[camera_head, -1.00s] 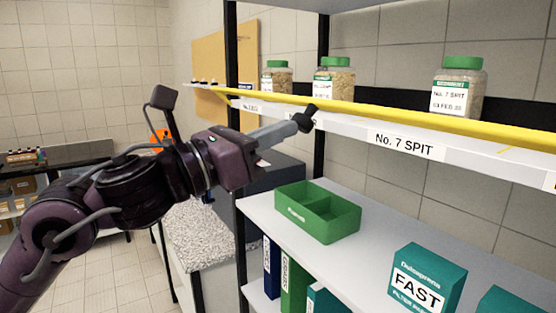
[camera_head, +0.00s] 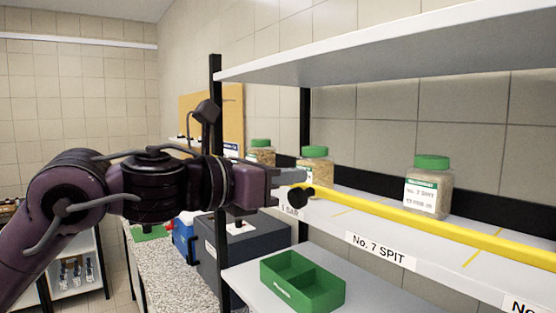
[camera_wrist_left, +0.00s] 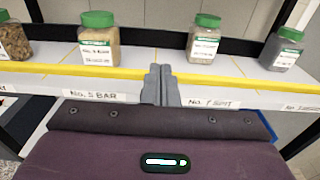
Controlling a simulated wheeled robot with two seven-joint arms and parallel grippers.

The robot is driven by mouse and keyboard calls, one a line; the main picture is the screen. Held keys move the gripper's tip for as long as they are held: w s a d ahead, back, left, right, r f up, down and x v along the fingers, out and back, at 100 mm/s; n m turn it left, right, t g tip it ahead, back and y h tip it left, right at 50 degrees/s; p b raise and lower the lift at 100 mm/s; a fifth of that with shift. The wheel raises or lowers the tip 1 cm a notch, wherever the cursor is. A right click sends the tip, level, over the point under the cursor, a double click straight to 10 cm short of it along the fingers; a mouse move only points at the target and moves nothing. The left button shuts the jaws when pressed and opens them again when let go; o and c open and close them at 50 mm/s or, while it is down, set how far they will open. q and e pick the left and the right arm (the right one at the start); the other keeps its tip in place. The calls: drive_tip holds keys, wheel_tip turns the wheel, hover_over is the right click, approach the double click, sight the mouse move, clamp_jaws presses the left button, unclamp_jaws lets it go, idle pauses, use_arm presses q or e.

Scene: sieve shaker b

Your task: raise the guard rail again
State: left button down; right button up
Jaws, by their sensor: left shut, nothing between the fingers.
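The guard rail (camera_head: 420,222) is a long yellow bar along the front of the jar shelf, low in front of the jar bases. It also crosses the left wrist view (camera_wrist_left: 100,71). My left gripper (camera_head: 299,196) is at the rail's left part, in front of the shelf edge; its shut, empty fingers overlap the rail in the head view. In the wrist view the fingertips (camera_wrist_left: 161,74) stand over the rail line, between the "No. 5 BAR" and "No. 7 SPIT" labels. I cannot tell whether they touch it. My right gripper is not in view.
Green-lidded jars (camera_head: 429,187) stand on the shelf (camera_head: 460,272) behind the rail. Another shelf (camera_head: 400,45) hangs above. Below are a green divided tray (camera_head: 302,287) and a dark grey machine (camera_head: 245,248). A black post (camera_head: 216,110) stands at the left.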

use_arm(q)
drive_tip(key=shift+w+d+r+g+y+p, duration=0.3)
drive_tip(key=shift+d+g+y+p, duration=0.15)
drive_tip(key=shift+p, duration=0.5)
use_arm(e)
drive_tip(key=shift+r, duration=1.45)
